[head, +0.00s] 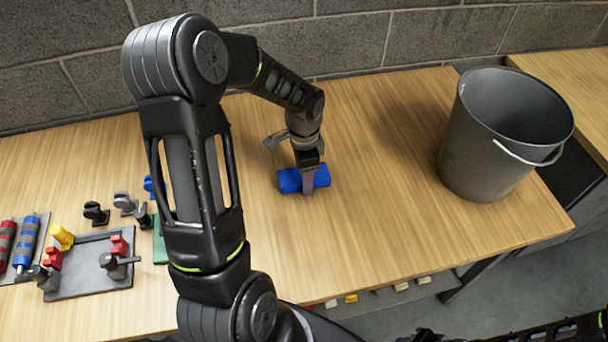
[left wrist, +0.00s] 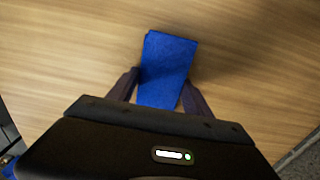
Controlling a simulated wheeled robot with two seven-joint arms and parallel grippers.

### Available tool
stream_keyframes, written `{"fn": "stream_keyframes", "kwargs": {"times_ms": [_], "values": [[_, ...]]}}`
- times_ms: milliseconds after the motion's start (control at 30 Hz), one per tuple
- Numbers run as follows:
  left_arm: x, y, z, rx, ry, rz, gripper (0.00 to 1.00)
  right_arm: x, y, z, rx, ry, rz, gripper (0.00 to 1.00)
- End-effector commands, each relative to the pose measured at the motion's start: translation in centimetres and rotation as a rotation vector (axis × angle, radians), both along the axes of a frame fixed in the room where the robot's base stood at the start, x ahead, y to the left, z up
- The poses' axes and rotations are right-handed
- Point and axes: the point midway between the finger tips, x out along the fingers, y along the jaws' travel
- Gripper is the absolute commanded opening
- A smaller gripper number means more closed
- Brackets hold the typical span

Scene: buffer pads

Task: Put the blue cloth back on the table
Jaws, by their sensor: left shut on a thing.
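The blue cloth (head: 289,181) is a small folded block at the middle of the wooden table (head: 370,225). My left gripper (head: 308,188) points down over it and is shut on it. In the left wrist view the cloth (left wrist: 168,60) sits between the two dark fingers of my left gripper (left wrist: 163,92) and sticks out beyond them. It is at or just above the tabletop; I cannot tell if it touches. Part of my right arm with a dark end, likely my right gripper (head: 427,336), shows at the bottom edge; its jaws are unclear.
A grey bucket (head: 470,150) with a white handle stands at the table's right end. A grey tray (head: 88,286) with red, yellow and dark parts lies at the left, near red and blue cylinders (head: 26,243). The table around the cloth is clear. A block wall stands behind.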

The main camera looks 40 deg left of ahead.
Motion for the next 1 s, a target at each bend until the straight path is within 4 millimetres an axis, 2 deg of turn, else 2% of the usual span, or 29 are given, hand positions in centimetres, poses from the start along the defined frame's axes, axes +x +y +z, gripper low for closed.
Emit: {"fn": "stream_keyframes", "kwargs": {"times_ms": [133, 167, 400, 800, 1000], "values": [[0.0, 0.0, -0.4, 0.0, 0.0, 0.0, 0.14, 0.0, 0.0, -0.4, 0.0, 0.0, 0.0, 0.26], [0.0, 0.0, -0.3, 0.0, 0.0, 0.0, 0.6, 0.0, 0.0, -0.3, 0.0, 0.0, 0.0, 0.26], [0.0, 0.0, -0.3, 0.0, 0.0, 0.0, 0.79, 0.0, 0.0, -0.2, 0.0, -0.001, 0.0, 0.26], [0.0, 0.0, 0.4, 0.001, -0.001, 0.001, 0.8, 0.0, 0.0, 0.0, 0.0, 0.0, 0.0, 0.26], [0.1, 0.0, 3.2, 0.002, -0.004, 0.001, 0.8, 0.0, 0.0, -0.1, 0.0, 0.0, 0.0, 0.26]]}}
